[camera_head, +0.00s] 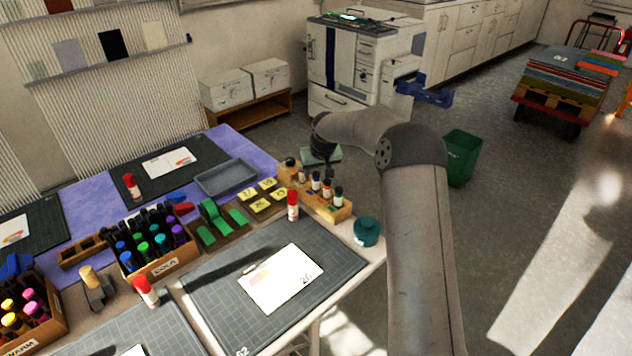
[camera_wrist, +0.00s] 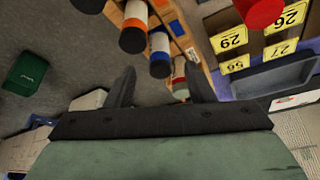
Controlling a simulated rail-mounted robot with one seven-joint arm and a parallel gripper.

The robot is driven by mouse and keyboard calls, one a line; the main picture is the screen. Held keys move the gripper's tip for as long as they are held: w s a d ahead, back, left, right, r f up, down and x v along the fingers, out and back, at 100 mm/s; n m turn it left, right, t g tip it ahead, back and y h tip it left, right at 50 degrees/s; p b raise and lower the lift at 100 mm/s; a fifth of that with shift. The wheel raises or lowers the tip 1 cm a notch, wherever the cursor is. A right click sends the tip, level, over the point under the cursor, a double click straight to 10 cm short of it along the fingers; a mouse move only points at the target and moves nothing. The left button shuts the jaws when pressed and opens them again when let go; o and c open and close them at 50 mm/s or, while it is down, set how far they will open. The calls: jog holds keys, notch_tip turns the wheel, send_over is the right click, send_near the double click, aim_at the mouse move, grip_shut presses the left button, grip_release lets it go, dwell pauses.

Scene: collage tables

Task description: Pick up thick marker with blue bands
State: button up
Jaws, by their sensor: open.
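The thick marker with blue bands (camera_wrist: 160,52) stands in a wooden rack with its dark cap toward the wrist camera. In the head view it is a small white-and-blue marker (camera_head: 315,183) in the rack. My gripper (camera_wrist: 160,70) is open and empty; the blue-banded marker shows just beyond the space between its fingertips, apart from both. In the head view my gripper (camera_head: 328,168) is over the far side of the rack, partly hidden by my wrist. An orange-banded marker (camera_wrist: 134,32) and a marker with red and green (camera_wrist: 180,82) stand on either side of it.
The wooden rack (camera_head: 336,212) sits at the table's right edge. Yellow number cards (camera_head: 268,184), a red-capped marker (camera_head: 293,205) and a teal round container (camera_head: 367,232) are close by. A grey tray (camera_head: 226,178) lies behind. Open floor lies to the right.

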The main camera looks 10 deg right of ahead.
aim_at(317, 175)
jog(key=shift+p+x, duration=0.75)
jog(key=shift+x, duration=2)
jog(key=shift+s, duration=0.15)
jog(key=shift+c, duration=0.2)
jog(key=c, duration=1)
